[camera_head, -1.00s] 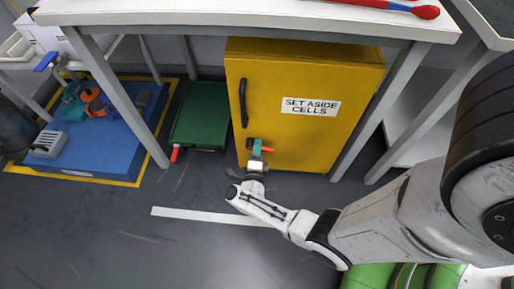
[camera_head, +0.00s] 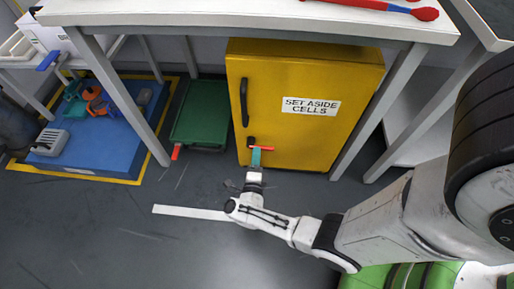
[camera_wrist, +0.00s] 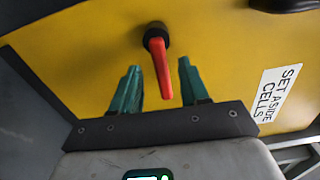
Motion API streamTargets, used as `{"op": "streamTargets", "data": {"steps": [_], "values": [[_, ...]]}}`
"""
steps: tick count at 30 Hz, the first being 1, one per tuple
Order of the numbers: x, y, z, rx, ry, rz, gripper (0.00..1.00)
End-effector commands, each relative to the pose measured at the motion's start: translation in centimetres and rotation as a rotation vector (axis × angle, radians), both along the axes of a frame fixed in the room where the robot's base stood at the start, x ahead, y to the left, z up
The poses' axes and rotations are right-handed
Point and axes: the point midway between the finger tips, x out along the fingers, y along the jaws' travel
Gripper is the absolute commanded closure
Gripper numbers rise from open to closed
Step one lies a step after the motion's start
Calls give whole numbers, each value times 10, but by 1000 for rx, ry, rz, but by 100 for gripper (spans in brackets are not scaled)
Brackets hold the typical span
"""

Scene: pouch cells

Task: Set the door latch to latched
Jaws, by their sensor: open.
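The door latch is a red lever (camera_head: 264,149) on a black pivot, low on the front of the yellow cabinet door (camera_head: 290,130). In the head view the lever points right, about level. In the wrist view the red lever (camera_wrist: 160,68) sits between the two teal fingers of my gripper (camera_wrist: 158,80), with a gap on each side. My gripper (camera_head: 256,157) is open at the latch and holds nothing. In the head view it partly hides the lever. The cabinet door looks shut.
A black door handle (camera_head: 244,103) is above the latch. A white-topped table (camera_head: 260,18) stands over the cabinet, with its legs either side. A green cart (camera_head: 201,115) is to the left, and a blue platform (camera_head: 100,135) farther left.

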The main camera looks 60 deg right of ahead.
Motion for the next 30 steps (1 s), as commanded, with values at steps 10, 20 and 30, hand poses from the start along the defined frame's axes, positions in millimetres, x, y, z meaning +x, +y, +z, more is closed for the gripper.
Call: {"op": "streamTargets", "data": {"steps": [10,20,30], "values": [[-19,52,0,0,1,2,55],[-22,60,0,1,1,0,55],[-22,59,0,1,0,0,55]]}}
